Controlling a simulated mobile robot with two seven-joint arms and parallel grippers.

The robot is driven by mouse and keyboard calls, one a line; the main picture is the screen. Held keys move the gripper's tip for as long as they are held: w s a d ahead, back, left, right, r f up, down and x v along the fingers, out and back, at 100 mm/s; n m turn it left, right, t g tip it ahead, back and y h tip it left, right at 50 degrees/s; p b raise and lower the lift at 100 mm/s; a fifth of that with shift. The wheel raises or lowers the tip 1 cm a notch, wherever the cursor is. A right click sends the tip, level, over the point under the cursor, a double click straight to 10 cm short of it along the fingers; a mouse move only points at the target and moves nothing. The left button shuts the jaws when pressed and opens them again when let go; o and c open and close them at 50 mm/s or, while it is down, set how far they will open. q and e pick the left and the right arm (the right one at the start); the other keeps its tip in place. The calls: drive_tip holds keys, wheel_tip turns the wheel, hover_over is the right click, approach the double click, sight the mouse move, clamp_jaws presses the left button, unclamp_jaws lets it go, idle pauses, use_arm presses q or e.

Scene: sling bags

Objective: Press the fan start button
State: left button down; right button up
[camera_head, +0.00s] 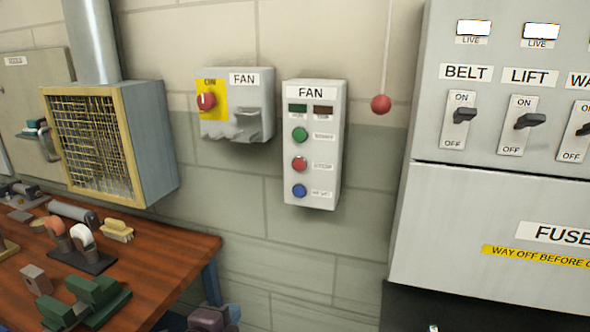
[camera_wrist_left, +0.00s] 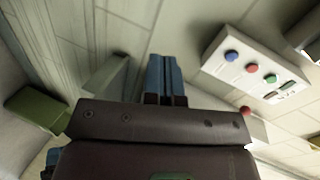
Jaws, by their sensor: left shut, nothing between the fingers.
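The FAN control panel (camera_head: 330,150) is a white box on the wall in the head view. It carries a green start button (camera_head: 300,134), a red stop button (camera_head: 299,164) and a blue button (camera_head: 300,191). In the left wrist view the panel is upper right and tilted, with its green button (camera_wrist_left: 270,78) clear. My left gripper (camera_wrist_left: 164,60) shows blue fingers shut together and empty, apart from the panel. My right gripper is not in view.
A FAN switch box (camera_head: 220,128) with a red knob is left of the panel. A red ball (camera_head: 381,104) hangs on a cord to its right. A grey switch cabinet (camera_head: 450,210) fills the right. A wooden bench (camera_head: 150,255) with tools stands lower left.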

use_arm(q)
drive_tip(key=w+d+r+m+t+p, duration=0.1)
drive_tip(key=w+d+r+m+p, duration=0.1)
drive_tip(key=r+m, duration=0.7)
drive_tip(key=w+d+r+m+t+h+p, duration=0.1)
drive_tip(key=w+d+r+m, duration=0.3)
drive_tip(key=r+m, duration=0.6)
wheel_tip(320, 180, up, 11)
drive_tip(key=shift+d+f+m+t+p, duration=0.15)
drive_tip(key=shift+d+m+t+p, duration=0.15)
drive_tip(key=shift+d+t+p, duration=0.7)
drive_tip(key=shift+d+g, duration=0.25)
drive_tip(key=shift+g, duration=0.05)
drive_tip(key=shift+w, duration=0.15)
drive_tip(key=p, duration=0.2)
approach(299, 136)
drive_tip(key=x, duration=0.7)
drive_tip(key=shift+w, duration=0.3)
